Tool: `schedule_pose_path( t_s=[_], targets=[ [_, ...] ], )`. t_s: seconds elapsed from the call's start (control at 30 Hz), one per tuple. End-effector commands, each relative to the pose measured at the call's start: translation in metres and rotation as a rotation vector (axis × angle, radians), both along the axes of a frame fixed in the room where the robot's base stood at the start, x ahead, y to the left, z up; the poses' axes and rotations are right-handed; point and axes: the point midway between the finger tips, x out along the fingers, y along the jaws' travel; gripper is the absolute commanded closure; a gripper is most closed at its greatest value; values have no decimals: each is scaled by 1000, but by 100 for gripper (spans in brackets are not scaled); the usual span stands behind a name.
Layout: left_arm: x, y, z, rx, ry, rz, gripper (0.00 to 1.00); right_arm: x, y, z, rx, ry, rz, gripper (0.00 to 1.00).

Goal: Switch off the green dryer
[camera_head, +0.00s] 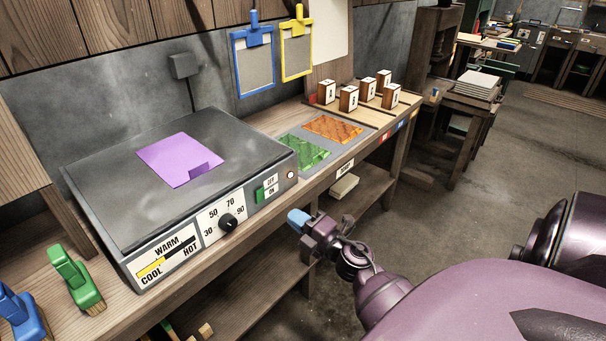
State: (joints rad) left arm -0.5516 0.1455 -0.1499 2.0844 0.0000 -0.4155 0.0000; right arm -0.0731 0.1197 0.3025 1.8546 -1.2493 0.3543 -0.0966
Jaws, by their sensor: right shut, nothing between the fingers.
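A grey box-shaped dryer (105,190) stands on the wooden bench at left, with a purple sheet (180,160) on its dark top. Its front has a warm/cool/hot gauge with a yellow bar, a black dial (228,222) marked 30 to 90, and a green switch (260,193) beside OFF and ON labels. A small pale round lamp (291,175) sits right of the switch. I cannot tell the switch's position. My right gripper (298,220) is shut and empty, in front of the dryer's right end, apart from the switch. My left gripper is out of view.
Green (303,153) and orange (334,129) patterned sheets lie on a grey mat right of the dryer. Several wooden blocks stand beyond. Green (73,277) and blue (20,315) handled tools stand at lower left. Blue and yellow clipboards hang on the wall.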

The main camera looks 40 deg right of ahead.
Motion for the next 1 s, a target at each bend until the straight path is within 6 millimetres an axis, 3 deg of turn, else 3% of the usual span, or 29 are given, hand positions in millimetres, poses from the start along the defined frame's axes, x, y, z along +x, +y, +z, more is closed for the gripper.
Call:
schedule_pose_path(
  t_s=[0.3, 0.5, 0.7, 1.0],
  targets=[
    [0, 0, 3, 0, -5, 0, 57, 57, 5, 8, 1, -2, 1, 100],
    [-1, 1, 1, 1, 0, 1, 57, 83, 6, 10, 1, 1, -1, 100],
    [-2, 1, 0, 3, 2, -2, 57, 95, 7, 11, 0, 1, -1, 100],
    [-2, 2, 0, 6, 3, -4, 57, 97, 7, 12, 1, 1, -1, 100]
  ],
)
